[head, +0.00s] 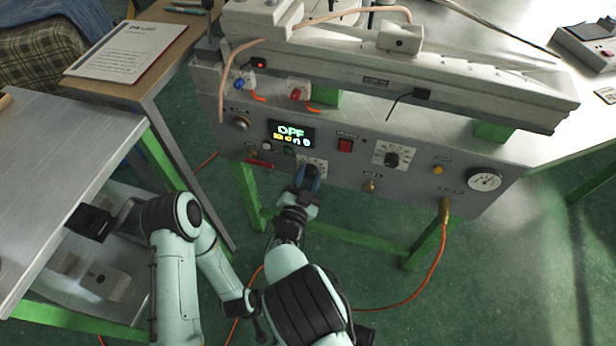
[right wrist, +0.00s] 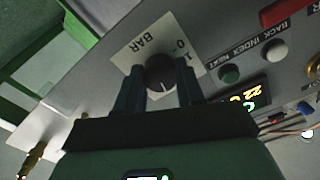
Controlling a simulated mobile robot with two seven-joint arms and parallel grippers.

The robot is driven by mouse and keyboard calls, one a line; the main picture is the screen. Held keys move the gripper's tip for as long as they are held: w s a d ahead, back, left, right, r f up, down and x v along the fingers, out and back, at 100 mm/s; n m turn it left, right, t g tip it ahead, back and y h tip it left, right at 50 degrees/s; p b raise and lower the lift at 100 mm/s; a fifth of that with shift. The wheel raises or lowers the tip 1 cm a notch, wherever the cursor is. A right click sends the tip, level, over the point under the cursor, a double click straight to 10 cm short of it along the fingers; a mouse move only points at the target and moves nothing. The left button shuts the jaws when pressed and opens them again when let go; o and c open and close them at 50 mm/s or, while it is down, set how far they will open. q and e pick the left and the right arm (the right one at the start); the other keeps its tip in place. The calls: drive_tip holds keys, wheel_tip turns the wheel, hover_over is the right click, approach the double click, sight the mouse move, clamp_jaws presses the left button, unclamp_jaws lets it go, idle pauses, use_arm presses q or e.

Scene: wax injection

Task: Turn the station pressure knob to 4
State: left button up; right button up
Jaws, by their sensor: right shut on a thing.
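The pressure knob (right wrist: 160,72) is a round black knob on a white scale plate (right wrist: 133,48) marked BAR. In the right wrist view the plate is upside down, and its digits are partly hidden. A short white line on the knob points towards the bottom of that picture. My right gripper (right wrist: 159,92) has one finger on each side of the knob and is shut on it. In the head view my right gripper (head: 307,177) reaches the front panel under the lit display (head: 292,134) and hides most of the knob.
The grey panel (head: 345,175) also carries a red switch (head: 345,145), another black knob (head: 392,159), a round gauge (head: 484,181) and a brass fitting with an orange hose (head: 443,240). Green and white buttons (right wrist: 230,74) sit close beside the held knob. A metal bench (head: 60,150) stands at left.

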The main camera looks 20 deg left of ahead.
use_arm(q)
drive_tip(key=shift+s, duration=0.1)
idle(0.3)
use_arm(e)
drive_tip(key=o, duration=1)
drive_tip(key=shift+o, duration=0.2)
use_arm(q)
drive_tip(key=w+d+r+t+p, duration=0.1)
drive_tip(key=w+r+p, duration=0.1)
drive_tip(key=w+r, duration=0.2)
drive_tip(key=shift+r+p, duration=0.3)
drive_tip(key=shift+p, duration=0.1)
use_arm(e)
drive_tip(key=s, duration=1.3)
drive_tip(key=shift+s, duration=0.2)
drive_tip(key=shift+a, duration=0.1)
